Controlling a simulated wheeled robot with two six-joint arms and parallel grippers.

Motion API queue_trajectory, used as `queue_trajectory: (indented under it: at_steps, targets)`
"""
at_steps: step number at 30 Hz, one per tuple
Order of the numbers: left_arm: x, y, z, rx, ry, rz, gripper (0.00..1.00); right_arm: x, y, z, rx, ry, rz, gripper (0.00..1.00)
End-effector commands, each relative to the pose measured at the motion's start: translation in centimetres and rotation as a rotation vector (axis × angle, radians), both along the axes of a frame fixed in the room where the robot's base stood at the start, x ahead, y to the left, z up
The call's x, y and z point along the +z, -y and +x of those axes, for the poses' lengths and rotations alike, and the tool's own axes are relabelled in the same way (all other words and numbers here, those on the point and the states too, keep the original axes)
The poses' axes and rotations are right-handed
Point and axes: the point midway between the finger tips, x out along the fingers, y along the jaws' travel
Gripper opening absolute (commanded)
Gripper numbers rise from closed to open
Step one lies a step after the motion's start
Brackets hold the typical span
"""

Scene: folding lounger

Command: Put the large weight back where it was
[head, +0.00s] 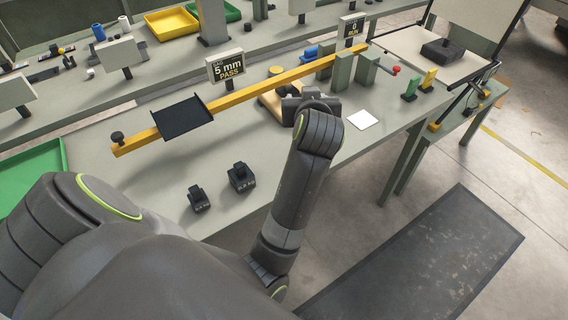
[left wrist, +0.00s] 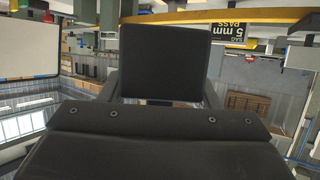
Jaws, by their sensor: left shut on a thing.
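My left gripper (head: 310,103) is over the bench beside the yellow beam, and my forearm and wrist hide most of it. In the left wrist view it is shut on a large dark square block (left wrist: 165,62), which looks like the large weight; no label shows on it. Two smaller black weights stand on the bench in front of the beam: a small one (head: 197,199) and a medium one (head: 240,178). Another dark block with a knob (head: 441,51) rests on the lounger's pale panel at upper right. My right gripper is not in view.
The yellow beam (head: 240,96) carries a black tray (head: 183,117) and stands near a "5 mm PASS" sign (head: 226,67). Green-grey posts (head: 343,70), a red-tipped part (head: 395,70) and a white square (head: 362,120) are to the right. The bench front is mostly clear.

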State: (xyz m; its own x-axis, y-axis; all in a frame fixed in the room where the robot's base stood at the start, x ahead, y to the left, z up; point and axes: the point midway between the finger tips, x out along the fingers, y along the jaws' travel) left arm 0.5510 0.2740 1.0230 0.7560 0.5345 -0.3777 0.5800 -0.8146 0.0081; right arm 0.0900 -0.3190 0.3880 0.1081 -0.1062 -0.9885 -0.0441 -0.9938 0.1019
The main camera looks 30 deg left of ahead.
Motion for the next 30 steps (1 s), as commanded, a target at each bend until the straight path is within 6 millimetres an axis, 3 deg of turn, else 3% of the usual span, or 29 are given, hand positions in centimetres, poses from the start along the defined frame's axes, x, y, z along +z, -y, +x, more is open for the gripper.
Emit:
queue_trajectory:
  at_steps: [6,13,17,30]
  targets:
    - [-3.9,-3.0,-0.1,0.273,0.003,0.013,0.0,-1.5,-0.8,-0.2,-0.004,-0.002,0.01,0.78]
    - [-6.4,-5.1,-0.8,0.492,0.005,0.016,0.0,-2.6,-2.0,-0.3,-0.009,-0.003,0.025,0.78]
    - [-7.3,-5.6,-1.1,0.547,0.003,0.016,0.0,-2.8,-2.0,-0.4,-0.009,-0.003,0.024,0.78]
    - [-13.1,-5.7,-1.1,0.56,0.001,0.015,0.0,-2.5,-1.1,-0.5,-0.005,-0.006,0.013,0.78]
